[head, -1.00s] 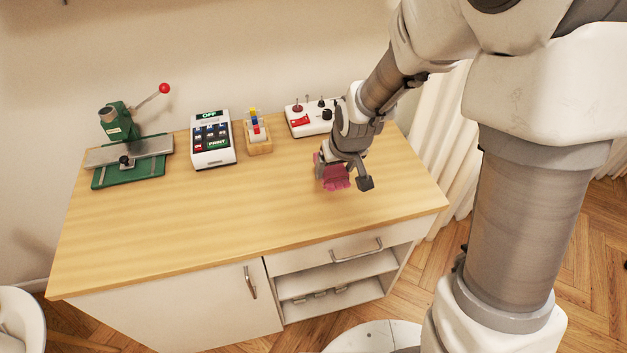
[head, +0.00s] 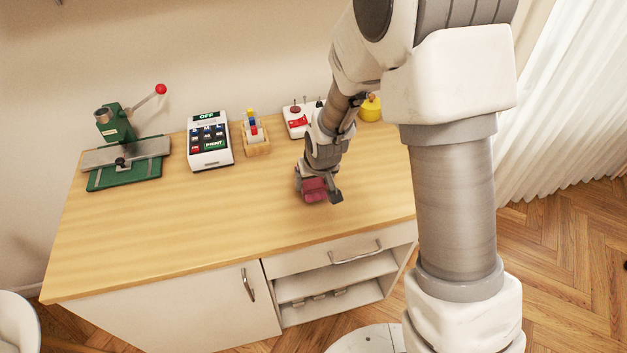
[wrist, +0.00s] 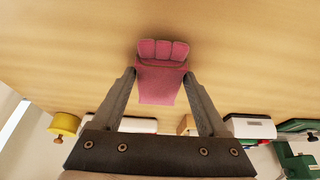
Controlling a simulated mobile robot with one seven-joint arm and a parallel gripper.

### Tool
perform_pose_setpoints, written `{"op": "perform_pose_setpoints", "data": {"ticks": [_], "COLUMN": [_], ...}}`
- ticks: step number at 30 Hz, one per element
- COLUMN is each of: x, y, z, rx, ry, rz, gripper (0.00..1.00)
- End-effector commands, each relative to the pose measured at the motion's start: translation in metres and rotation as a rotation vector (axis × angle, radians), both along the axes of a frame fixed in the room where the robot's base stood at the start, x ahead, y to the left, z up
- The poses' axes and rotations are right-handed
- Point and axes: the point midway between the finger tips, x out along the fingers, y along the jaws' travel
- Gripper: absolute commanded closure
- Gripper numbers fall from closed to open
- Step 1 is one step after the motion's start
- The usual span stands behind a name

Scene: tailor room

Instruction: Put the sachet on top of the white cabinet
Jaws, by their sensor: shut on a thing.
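The sachet (head: 314,190) is a small pink-red pouch with a ridged end. The wooden top fills most of the background there. I cannot tell whether the sachet touches the top.
Along the back of the top stand a green press (head: 124,150), a label printer (head: 210,140), a small wooden holder (head: 255,138), a white switch box (head: 297,120) and a yellow object (head: 370,107). The front and middle of the top are clear.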

Motion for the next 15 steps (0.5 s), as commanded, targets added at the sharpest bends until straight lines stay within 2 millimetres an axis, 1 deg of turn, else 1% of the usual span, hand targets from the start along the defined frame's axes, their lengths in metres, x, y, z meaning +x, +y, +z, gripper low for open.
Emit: {"op": "perform_pose_setpoints", "data": {"ticks": [4, 5, 6, 8, 15], "x": [0.0001, -0.0001, -0.0001, -0.0001, -0.0001], "y": [0.0, 0.0, 0.0, 0.0, 0.0], "z": [-0.0048, -0.003, -0.0026, -0.0026, -0.0021], "rx": [0.0, 0.0, 0.0, 0.0, 0.0], "ry": [0.0, 0.0, 0.0, 0.0, 0.0], "rz": [0.0, 0.0, 0.0, 0.0, 0.0], "gripper": [0.79, 0.18, 0.11, 0.0, 0.0]}}
